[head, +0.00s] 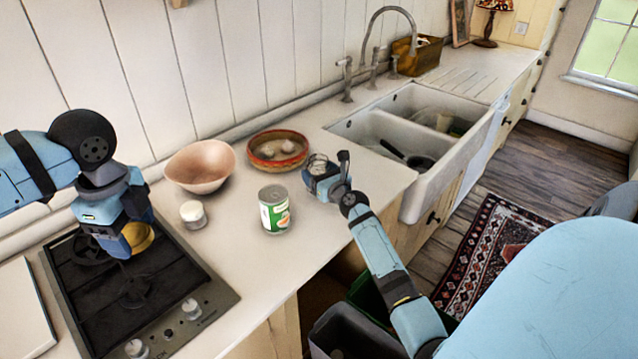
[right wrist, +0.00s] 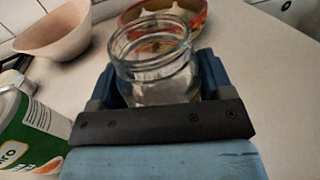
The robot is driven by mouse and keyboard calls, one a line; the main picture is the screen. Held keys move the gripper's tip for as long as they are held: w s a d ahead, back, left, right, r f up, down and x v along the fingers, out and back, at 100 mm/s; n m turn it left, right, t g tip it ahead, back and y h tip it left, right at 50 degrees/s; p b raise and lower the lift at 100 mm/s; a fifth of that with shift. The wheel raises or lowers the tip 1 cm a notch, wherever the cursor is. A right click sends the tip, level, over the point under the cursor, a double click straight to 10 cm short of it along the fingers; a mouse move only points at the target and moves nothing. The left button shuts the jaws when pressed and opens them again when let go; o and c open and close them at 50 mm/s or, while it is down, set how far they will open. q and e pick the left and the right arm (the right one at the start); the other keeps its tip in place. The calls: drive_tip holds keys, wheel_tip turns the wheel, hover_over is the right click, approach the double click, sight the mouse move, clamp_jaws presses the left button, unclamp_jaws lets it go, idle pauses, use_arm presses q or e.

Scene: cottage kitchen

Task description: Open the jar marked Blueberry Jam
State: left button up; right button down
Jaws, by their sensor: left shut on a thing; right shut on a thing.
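A clear glass jar (head: 317,164) is held by my right gripper (head: 322,180) at the counter, to the right of the green can. The jar also shows in the right wrist view (right wrist: 152,62), upright between the fingers, with its mouth open and no lid on it. No label text can be read. My left gripper (head: 125,233) is shut on a round gold-coloured lid (head: 140,238) and holds it over the black hob, well apart from the jar.
A green-and-white can (head: 275,212) and a small white-topped jar (head: 193,215) stand between my grippers. A pink bowl (head: 201,168) and a red-rimmed dish (head: 279,150) are behind them. The sink (head: 388,135) lies to the right. The counter front is clear.

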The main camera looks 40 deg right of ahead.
drive_tip(key=shift+f, duration=1.25)
drive_tip(key=shift+b, duration=0.4)
drive_tip(key=shift+f, duration=0.15)
unclamp_jaws()
